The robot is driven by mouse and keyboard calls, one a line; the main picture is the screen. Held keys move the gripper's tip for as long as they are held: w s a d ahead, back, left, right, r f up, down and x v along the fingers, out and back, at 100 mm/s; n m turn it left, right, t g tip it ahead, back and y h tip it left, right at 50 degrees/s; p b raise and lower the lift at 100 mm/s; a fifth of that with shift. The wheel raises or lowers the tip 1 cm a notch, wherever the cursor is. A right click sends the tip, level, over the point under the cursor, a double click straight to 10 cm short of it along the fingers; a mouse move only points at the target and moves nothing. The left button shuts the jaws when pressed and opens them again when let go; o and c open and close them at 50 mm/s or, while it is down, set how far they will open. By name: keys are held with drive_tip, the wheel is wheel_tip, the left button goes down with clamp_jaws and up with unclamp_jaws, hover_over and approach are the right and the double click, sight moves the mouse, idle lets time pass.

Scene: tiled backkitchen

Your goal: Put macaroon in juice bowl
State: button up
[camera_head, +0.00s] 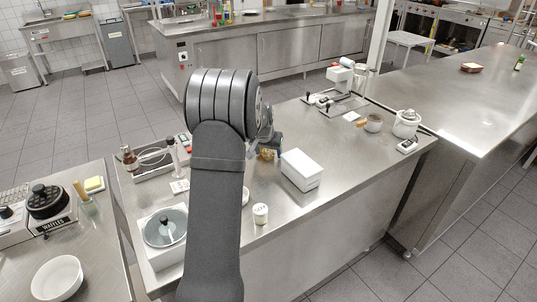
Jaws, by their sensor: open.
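My arm rises through the middle of the view, and my gripper (269,143) shows only partly behind its upper joint. The gripper is open, low over the steel table. A small golden-brown item (267,154) lies right under or beside it; it may be the macaroon, but it is too small and too covered to be sure. I cannot tell if the fingers touch it. A white bowl (57,278) stands on the left counter. A small grey-brown bowl (374,123) stands at the table's right. I cannot tell which is the juice bowl.
A white box (301,170) stands close to the right of my gripper. A white cup (260,214) stands at the front edge. A white lidded pot (406,123) stands at the right end.

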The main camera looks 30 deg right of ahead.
drive_tip(key=c, duration=1.1)
drive_tip(key=shift+c, duration=0.2)
